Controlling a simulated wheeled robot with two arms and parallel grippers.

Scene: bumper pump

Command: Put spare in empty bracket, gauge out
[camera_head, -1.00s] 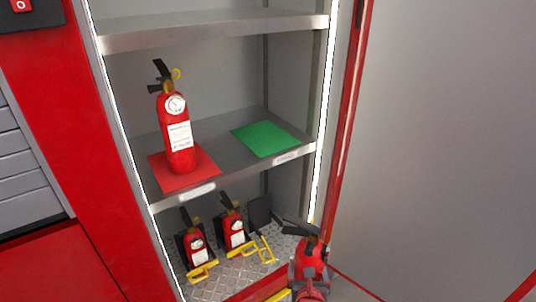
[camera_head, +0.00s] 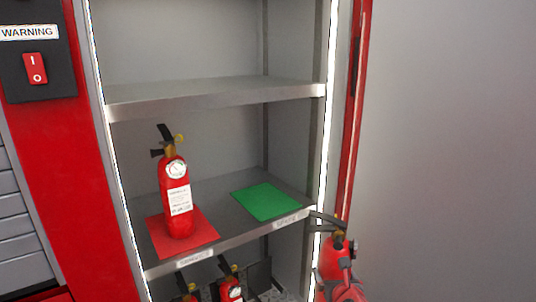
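A red fire extinguisher (camera_head: 337,254) with a black handle is at the lower right, in front of the cabinet's right edge. My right gripper (camera_head: 340,289) appears shut around its body, though the fingers are partly cut off by the frame. A round gauge part shows at its right side, not facing me. Two smaller-looking extinguishers (camera_head: 230,288) stand in brackets at the bottom, mostly cut off. Beside them on the right is a dark bracket plate (camera_head: 259,275) with no extinguisher in front of it. My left gripper is not in view.
Another extinguisher (camera_head: 177,205) stands upright on a red mat (camera_head: 204,233) on the middle shelf, its gauge facing out. A green mat (camera_head: 264,201) to its right is bare. The shelf's front edge (camera_head: 240,243) overhangs the brackets. A grey panel (camera_head: 450,150) stands at right.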

